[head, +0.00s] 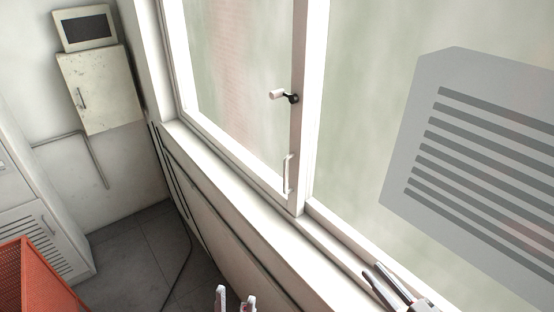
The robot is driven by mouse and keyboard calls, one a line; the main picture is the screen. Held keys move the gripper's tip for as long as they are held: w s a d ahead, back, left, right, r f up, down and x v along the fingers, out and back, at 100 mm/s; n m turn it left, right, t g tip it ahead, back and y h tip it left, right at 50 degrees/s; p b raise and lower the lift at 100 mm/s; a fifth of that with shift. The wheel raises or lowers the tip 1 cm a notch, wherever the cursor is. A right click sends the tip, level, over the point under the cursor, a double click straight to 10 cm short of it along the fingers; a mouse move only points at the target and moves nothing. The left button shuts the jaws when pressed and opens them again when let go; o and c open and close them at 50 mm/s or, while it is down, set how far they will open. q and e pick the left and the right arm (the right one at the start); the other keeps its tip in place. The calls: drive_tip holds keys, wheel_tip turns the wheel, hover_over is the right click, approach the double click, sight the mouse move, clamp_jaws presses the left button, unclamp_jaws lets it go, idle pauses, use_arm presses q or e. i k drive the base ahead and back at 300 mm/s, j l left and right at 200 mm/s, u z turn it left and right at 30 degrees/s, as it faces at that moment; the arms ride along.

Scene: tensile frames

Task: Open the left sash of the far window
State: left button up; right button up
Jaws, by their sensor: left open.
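The window's left sash (298,120) has a white frame around pale glass and looks shut in its frame. A small lever with a white grip and dark pivot (285,96) sits on its right-hand stile, pointing left. A white bar pull handle (288,174) is lower on the same sash. My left gripper (235,300) shows only its two fingertips at the bottom edge; they are apart with nothing between them, well below and left of the pull handle. My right gripper (374,270) is at the lower right, over the sill and away from both handles. Its finger gap is unclear.
A white sill (236,190) runs under the window. A grey slotted panel (470,165) shows over the right pane. A wall cabinet (100,90) with a screened box (85,28), a slatted locker (40,235) and a red bin (40,280) stand left. Grey floor (140,250) is partly clear.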

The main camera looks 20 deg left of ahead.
sight(306, 13)
drive_tip(key=i+j, duration=0.3)
drive_tip(key=j, duration=0.15)
drive_tip(key=i+j, duration=0.35)
drive_tip(key=j, duration=0.1)
